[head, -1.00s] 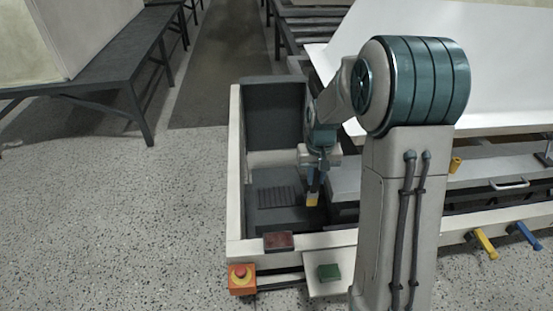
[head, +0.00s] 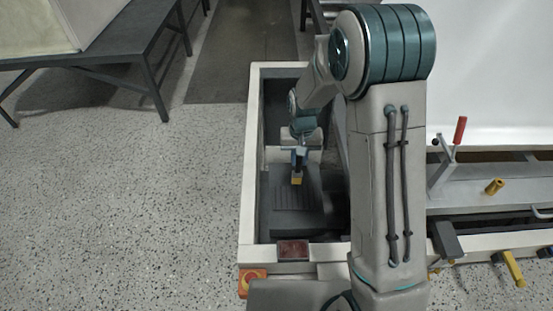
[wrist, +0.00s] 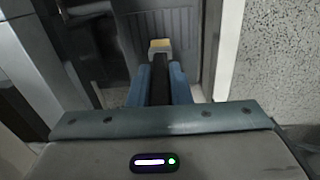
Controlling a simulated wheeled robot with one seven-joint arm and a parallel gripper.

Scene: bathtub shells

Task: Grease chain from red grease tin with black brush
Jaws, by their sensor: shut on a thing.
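My gripper (head: 298,160) points down inside the dark well at the left end of the white-rimmed frame. In the wrist view its blue fingers (wrist: 160,80) are shut on the dark handle of the black brush (wrist: 159,74). The brush's tan-yellow tip sticks out beyond the fingers; in the head view the brush tip (head: 297,180) shows above the well's dark ridged floor. A dark red rectangular piece, seemingly the red grease tin (head: 293,249), sits on the front rim, apart from the brush. I cannot make out the chain.
An orange box with a red button (head: 251,283) is at the front left corner. A red-handled clamp (head: 459,131), a yellow knob (head: 494,186) and a yellow lever (head: 514,268) are at the right. Open speckled floor (head: 130,210) lies left; a dark-framed table (head: 120,75) stands behind.

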